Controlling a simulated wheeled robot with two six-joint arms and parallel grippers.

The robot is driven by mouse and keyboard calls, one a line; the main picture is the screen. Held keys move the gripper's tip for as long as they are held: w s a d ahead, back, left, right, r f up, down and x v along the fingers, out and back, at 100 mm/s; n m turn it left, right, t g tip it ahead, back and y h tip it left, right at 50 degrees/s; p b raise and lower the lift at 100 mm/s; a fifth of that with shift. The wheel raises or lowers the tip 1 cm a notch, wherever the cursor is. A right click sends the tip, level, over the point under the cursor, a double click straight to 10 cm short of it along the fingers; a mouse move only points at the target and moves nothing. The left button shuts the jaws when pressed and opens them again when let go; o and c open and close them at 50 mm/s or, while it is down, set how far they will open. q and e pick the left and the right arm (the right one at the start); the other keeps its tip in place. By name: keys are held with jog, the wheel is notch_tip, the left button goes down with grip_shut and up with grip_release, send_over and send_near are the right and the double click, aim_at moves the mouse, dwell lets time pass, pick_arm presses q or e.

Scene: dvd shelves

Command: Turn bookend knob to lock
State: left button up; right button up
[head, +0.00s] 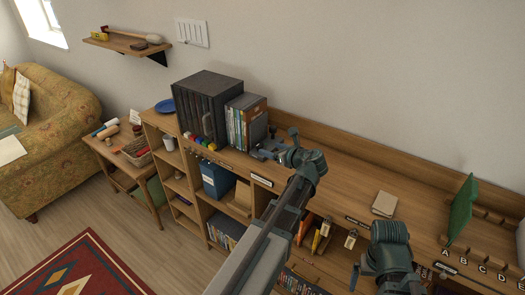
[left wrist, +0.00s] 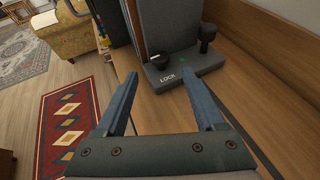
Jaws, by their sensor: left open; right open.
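The dark grey bookend (left wrist: 175,25) stands on the wooden shelf top against a row of cases. Its base plate (left wrist: 190,70) carries the word LOCK and a small green mark. A black knob (left wrist: 208,34) rises at the right of the base, and a smaller black knob (left wrist: 160,61) sits near the word. My left gripper (left wrist: 160,76) is open and empty, its fingertips pointing at the base. In the head view my left gripper (head: 276,143) is beside the bookend (head: 258,130) and partly hides its base. My right gripper (head: 355,275) is low in front of the shelves, partly cut off.
Dark cases (head: 207,95) and several DVDs (head: 240,120) stand left of the bookend. A small box (head: 385,204) lies on the shelf top to the right, near a green upright divider (head: 461,208). The shelf top between is mostly clear. A wall rises behind.

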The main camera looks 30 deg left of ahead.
aim_at(261, 145)
pick_arm(q)
jog(key=b+x, duration=0.2)
jog(key=x, duration=0.5)
grip_shut()
dwell(0.3)
